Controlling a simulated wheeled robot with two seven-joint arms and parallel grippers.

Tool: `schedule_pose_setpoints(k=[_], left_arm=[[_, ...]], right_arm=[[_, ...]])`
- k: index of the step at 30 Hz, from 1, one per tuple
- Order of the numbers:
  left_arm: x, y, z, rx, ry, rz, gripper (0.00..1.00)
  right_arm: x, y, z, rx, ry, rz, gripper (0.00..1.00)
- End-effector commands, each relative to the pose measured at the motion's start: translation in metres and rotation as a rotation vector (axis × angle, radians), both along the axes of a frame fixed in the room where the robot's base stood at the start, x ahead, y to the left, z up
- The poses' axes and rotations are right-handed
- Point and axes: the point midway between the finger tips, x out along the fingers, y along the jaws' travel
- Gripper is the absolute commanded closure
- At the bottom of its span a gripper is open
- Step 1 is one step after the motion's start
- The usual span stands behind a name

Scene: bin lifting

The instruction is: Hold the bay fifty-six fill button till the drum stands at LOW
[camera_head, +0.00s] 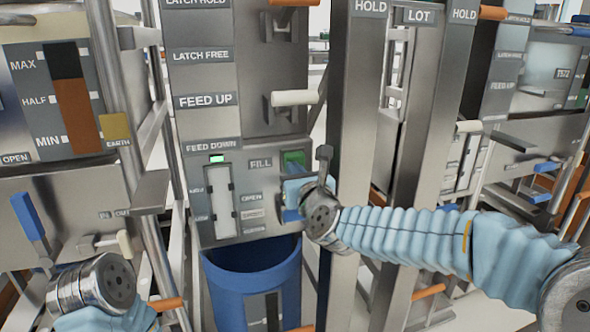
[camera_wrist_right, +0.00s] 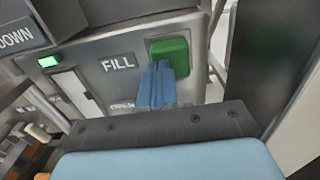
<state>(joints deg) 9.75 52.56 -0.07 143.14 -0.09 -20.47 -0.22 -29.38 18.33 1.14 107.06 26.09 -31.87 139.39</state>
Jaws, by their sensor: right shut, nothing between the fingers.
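The FILL panel (camera_head: 262,164) carries a green button (camera_head: 293,160) at its upper right; the button also shows in the wrist view (camera_wrist_right: 169,55). My right gripper (camera_head: 290,191) is shut and empty, just below the button. In the wrist view its blue fingertips (camera_wrist_right: 156,72) overlap the button's lower left edge; I cannot tell whether they touch or press it. A pale sight window (camera_head: 222,204) with marks at its left shows no clear level. A blue drum (camera_head: 225,290) stands below the panel. No bay number is legible. My left wrist shows at the lower left, its fingers hidden.
A green lamp (camera_head: 217,158) is lit above the sight window. A steel post (camera_head: 350,130) stands close to the right of the panel. A white handle (camera_head: 295,97) juts out above the button. At left is a MAX/HALF/MIN gauge (camera_head: 72,95) with a brown column.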

Motion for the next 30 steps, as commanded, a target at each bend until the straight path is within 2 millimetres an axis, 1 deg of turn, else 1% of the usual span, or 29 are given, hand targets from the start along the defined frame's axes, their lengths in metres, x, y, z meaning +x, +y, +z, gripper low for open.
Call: schedule_pose_setpoints(k=[8,10,12,15,19,30], left_arm=[[0.0,0.0,0.0,0.0,0.0,0.0,0.57],[0.0,0.0,-0.005,0.0,0.0,0.0,0.57],[0.0,-0.001,-0.013,-0.002,0.001,-0.002,0.57],[0.0,-0.002,-0.017,-0.004,0.003,-0.002,0.57],[0.0,-0.002,-0.015,-0.005,0.003,-0.002,0.57],[0.0,-0.002,-0.015,-0.005,0.003,-0.002,0.57]], right_arm=[[0.0,0.0,0.0,0.0,-0.001,0.0,1.0],[0.004,0.001,-0.002,0.001,-0.001,-0.001,1.0],[0.013,0.003,-0.005,0.001,-0.001,-0.003,1.0],[0.021,0.006,-0.003,0.002,-0.003,-0.002,1.0],[0.024,0.006,0.001,0.0,-0.003,-0.003,1.0],[0.025,0.006,0.0,-0.001,-0.003,-0.005,1.0]])
